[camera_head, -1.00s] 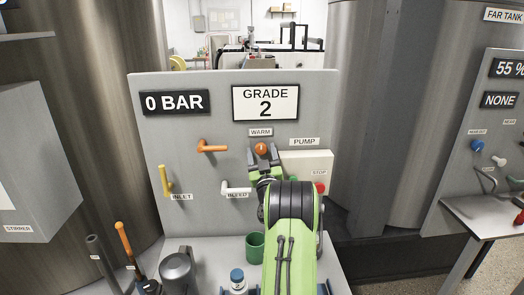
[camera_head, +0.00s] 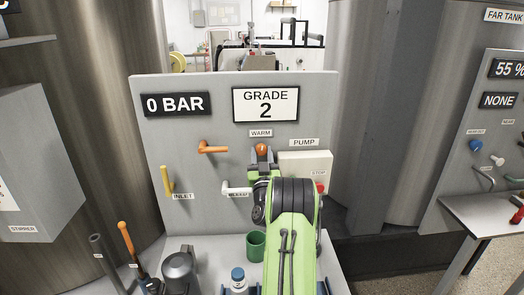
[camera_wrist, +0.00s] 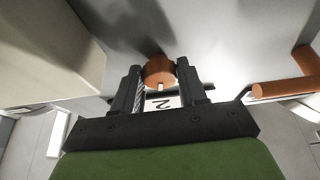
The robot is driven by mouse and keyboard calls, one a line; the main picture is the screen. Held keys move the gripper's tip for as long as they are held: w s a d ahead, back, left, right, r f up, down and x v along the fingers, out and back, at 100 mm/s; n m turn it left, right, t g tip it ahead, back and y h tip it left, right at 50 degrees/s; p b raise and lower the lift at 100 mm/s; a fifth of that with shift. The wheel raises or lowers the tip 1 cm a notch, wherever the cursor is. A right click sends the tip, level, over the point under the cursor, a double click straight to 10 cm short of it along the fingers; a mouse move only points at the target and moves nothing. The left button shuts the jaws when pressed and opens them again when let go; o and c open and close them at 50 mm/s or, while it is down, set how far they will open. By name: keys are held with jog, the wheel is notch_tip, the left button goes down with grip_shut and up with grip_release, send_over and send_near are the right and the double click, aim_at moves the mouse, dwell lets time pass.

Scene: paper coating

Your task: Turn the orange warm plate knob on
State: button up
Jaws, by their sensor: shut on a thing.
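The orange warm plate knob (camera_head: 262,150) sits on the grey panel just under the WARM label (camera_head: 261,133). In the wrist view the knob (camera_wrist: 160,72) is between my two dark fingers, with a white mark on its edge. My gripper (camera_head: 263,158) is shut on the knob, one finger on each side. The lower part of the knob is partly hidden by my gripper in the head view.
An orange lever (camera_head: 212,148) is left of the knob. Below are a yellow inlet handle (camera_head: 167,182) and a white bleed handle (camera_head: 236,188). The pump box (camera_head: 306,163) with a red stop button (camera_head: 320,187) is close on the right. A green cup (camera_head: 255,246) stands below.

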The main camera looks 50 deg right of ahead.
jog(key=m+g+p, duration=0.1)
jog(key=m+p, duration=0.1)
jog(key=m+g+h+p, duration=0.1)
jog(key=m+p, duration=0.2)
jog(key=m+g+h+p, duration=0.1)
jog(key=m+p, duration=0.1)
jog(key=m, duration=0.1)
jog(key=shift+w+a+r+g+p, duration=0.15)
jog(key=shift+r+g+p, duration=0.1)
jog(key=shift+g+p, duration=0.15)
jog(key=m+g+p, duration=0.1)
jog(key=m+p, duration=0.1)
jog(key=m, duration=0.1)
jog(key=m+g+p, duration=0.1)
jog(key=m+p, duration=0.1)
jog(key=shift+w+a+m+g+p, duration=0.1)
jog(key=shift+m+g+p, duration=0.3)
jog(key=shift+f, duration=0.1)
jog(key=o, duration=1.1)
jog(key=shift+c, duration=0.2)
jog(key=b+v, duration=1.5)
jog(key=b, duration=0.1)
jog(key=shift+a+f, duration=0.25)
jog(key=shift+a, duration=0.1)
